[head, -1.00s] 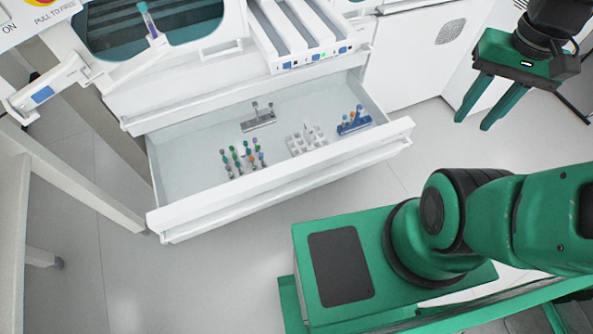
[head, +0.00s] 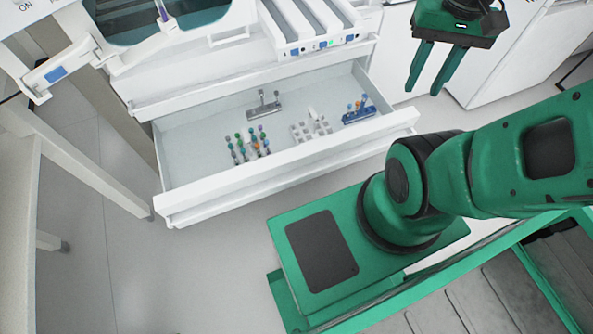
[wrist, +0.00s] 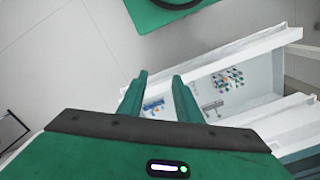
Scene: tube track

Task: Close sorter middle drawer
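The sorter middle drawer (head: 205,187) is white and stands pulled out from the sorter (head: 215,75) in the head view. It holds several capped tubes (head: 248,147), a grey rack (head: 264,112), a white rack (head: 311,128) and a blue rack (head: 358,115). The drawer also shows in the wrist view (wrist: 262,95), beyond my fingers. My gripper (head: 424,92) is green, open and empty. It hangs to the right of the drawer in the head view, apart from it. In the wrist view my two fingers (wrist: 160,76) are spread with nothing between them.
A white table (head: 18,190) stands at the left of the head view. A white cabinet (head: 520,55) is behind my gripper. The floor (head: 120,265) in front of the drawer is clear on the left; my green base is close on the right.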

